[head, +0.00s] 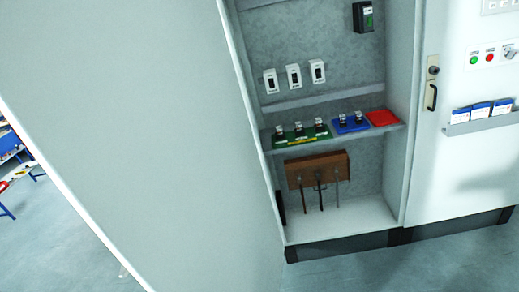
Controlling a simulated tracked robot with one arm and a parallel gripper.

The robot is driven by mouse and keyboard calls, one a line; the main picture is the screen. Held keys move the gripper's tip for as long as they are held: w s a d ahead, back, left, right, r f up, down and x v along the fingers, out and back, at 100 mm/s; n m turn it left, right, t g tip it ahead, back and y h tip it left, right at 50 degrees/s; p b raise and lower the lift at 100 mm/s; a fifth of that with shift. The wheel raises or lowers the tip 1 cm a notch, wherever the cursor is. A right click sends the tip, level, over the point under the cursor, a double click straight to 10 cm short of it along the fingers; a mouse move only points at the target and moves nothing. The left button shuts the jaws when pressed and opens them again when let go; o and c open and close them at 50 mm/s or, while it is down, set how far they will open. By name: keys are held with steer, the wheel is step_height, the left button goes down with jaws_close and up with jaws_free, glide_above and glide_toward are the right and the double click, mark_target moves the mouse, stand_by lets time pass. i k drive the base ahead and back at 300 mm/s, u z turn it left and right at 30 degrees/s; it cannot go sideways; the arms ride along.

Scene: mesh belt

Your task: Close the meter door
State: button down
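A large pale door (140,110) stands open and fills the left of the view. Its right edge lies along the left side of an open grey cabinet (295,40). A dark narrow piece (281,208) shows at the door's edge low down; I cannot tell whether it is a handle. The door's hinges are not visible. My gripper is not in view, so its state and its distance from the door do not show.
Inside the cabinet, a shelf (345,137) bears green, blue and red trays (383,118). Tools hang from a wooden block (317,167). A shut door with a handle (432,97) stands right. Floor (440,260) in front looks clear; blue-legged furniture (10,145) stands far left.

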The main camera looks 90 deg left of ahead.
mark_target(135, 110)
steer(key=k, duration=1.3)
steer(key=u, duration=1.65)
